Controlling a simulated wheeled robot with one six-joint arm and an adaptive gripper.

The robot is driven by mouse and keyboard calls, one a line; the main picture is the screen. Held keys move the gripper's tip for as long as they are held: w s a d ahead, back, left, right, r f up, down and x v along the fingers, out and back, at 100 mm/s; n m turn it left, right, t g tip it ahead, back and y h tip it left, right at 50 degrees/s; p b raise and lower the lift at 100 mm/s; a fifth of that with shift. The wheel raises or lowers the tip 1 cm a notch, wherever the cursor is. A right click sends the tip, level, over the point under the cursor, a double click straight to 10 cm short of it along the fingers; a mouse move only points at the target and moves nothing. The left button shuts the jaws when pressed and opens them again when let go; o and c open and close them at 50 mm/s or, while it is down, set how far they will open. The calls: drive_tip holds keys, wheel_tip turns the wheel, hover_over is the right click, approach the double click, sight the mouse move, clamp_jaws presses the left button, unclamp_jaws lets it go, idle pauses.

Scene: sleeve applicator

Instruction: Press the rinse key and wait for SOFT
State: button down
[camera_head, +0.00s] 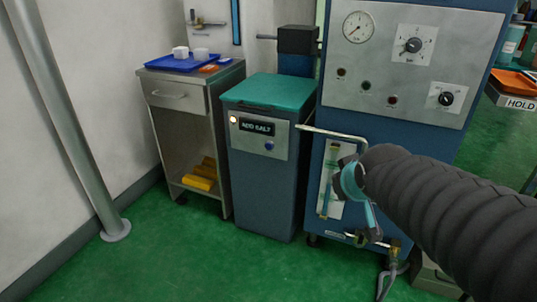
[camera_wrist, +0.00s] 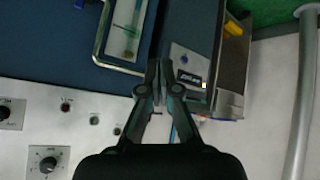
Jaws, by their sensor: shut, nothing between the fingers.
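The teal-lidded blue unit (camera_head: 262,180) stands at the middle of the head view. Its grey panel has a display (camera_head: 257,127) reading ADD SALT, a glowing warm lamp (camera_head: 233,119) at upper left and a round blue key (camera_head: 269,146) below right. The display also shows, rotated, in the wrist view (camera_wrist: 190,79). My gripper (camera_wrist: 159,72) is shut and empty in the wrist view, with the unit's panel beyond and to the right of the fingers. In the head view its teal wrist part is right of the unit, apart from the key; the fingertips are not clear there.
A steel cabinet (camera_head: 158,115) with a blue tray (camera_head: 183,64) and yellow blocks (camera_head: 203,174) stands left. A tall blue machine (camera_head: 407,70) with gauge and knobs stands right; a bent pipe (camera_head: 335,133) juts near the unit. Green floor in front is clear.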

sight(269, 146)
drive_tip(key=w+a+f+n+t+y+b, duration=0.1)
drive_tip(key=w+a+f+n+t+b, duration=0.25)
drive_tip(key=w, duration=0.55)
drive_tip(key=w+a+f+n+t+y+b, duration=0.15)
drive_tip(key=w+a+f, duration=0.35)
drive_tip(key=w, duration=0.5)
drive_tip(key=w+a+f+n+y+b, duration=0.2)
drive_tip(key=w+a+f+n, duration=0.1)
drive_tip(key=a, duration=0.3)
drive_tip(key=w+a+f+n+t+y+b, duration=0.1)
drive_tip(key=w+a+f+n+y+b, duration=0.1)
drive_tip(key=a, duration=0.5)
drive_tip(key=w+f+n, duration=0.1)
drive_tip(key=w+f, duration=0.1)
drive_tip(key=w, duration=0.1)
drive_tip(key=shift+w+y+b, duration=0.2)
drive_tip(key=shift+y+b, duration=0.1)
drive_tip(key=shift+y, duration=0.05)
drive_tip(key=shift+w+d, duration=0.1)
drive_tip(key=shift+w+d+p, duration=0.5)
drive_tip(key=shift+w, duration=0.85)
drive_tip(key=shift+w+d+p, duration=0.5)
drive_tip(key=shift+w, duration=0.8)
drive_tip(key=shift+w+d+p, duration=0.5)
drive_tip(key=shift+w, duration=0.85)
drive_tip(key=shift+w, duration=0.2)
